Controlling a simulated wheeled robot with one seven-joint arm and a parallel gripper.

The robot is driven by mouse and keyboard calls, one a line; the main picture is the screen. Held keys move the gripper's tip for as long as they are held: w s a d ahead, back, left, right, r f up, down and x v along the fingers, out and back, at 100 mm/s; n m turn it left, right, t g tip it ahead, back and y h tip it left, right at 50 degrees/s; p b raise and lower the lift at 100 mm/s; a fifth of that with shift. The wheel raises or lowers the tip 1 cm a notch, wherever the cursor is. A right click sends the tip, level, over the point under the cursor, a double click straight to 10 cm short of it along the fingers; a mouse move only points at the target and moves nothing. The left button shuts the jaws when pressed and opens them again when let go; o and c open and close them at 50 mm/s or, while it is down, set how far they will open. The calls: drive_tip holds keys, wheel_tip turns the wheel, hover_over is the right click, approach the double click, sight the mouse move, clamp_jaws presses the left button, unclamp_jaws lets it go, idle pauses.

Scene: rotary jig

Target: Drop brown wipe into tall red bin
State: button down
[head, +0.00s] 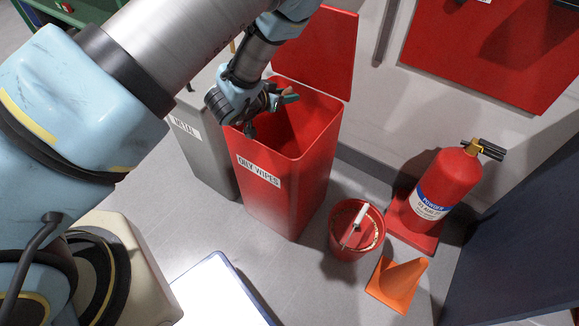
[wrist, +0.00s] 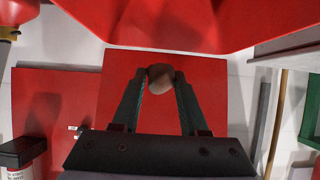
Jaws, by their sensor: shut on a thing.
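The tall red bin (head: 279,193) is labelled OILY WIPES and stands on the floor in the head view. Its red lid (head: 318,48) is raised at the back, so its top is open. My gripper (head: 285,99) is over the bin's opening, near its left and back part. The gripper is shut on the brown wipe (wrist: 160,78), which shows as a small brown lump between the fingertips (wrist: 160,84) in the wrist view. In the head view the wipe (head: 290,98) is small and partly hidden by the fingers. The bin's floor is hidden.
A grey bin (head: 200,152) labelled METAL stands left of the red bin. To the right are a small red bucket (head: 344,248), an orange cone (head: 398,281) and a red fire extinguisher (head: 446,190). A red board (head: 490,50) is on the back wall.

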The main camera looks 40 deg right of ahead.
wheel_tip(320, 180, down, 6)
drive_tip(key=b, duration=0.4)
drive_tip(key=shift+b, duration=0.35)
drive_tip(key=shift+r, duration=0.1)
drive_tip(key=shift+c, duration=1.8)
unclamp_jaws()
drive_tip(key=v, duration=1.1)
